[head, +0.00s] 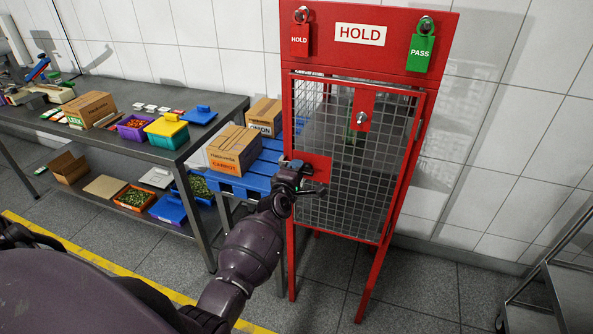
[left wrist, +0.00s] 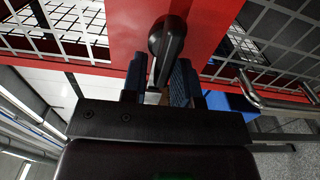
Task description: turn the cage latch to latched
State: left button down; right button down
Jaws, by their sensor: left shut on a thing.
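The red cage (head: 421,150) has a wire-mesh door, which looks closed. Its black latch handle (left wrist: 167,38) shows in the left wrist view, with a rounded end on a red plate (left wrist: 122,30). In the head view the same red plate (head: 319,164) is at the door's left side, and my gripper largely hides the handle. My left gripper (head: 306,180) is at this plate. In the left wrist view the gripper's two blue-padded fingers (left wrist: 160,83) are on either side of the handle's narrow part, shut on it. My right gripper is out of view.
A metal table (head: 215,112) with boxes and bins stands left of the cage. A blue pallet (head: 240,184) with cartons is close beside my left forearm. A HOLD tag (head: 299,40) and a PASS tag (head: 419,53) hang above the door. A cart (head: 560,285) stands at right.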

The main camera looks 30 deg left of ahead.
pick_arm(q)
jog(key=c, duration=1.2)
grip_release()
jog(key=shift+o, duration=0.2)
jog(key=v, duration=1.1)
jog(key=shift+p, duration=0.3)
jog(key=shift+w, duration=0.1)
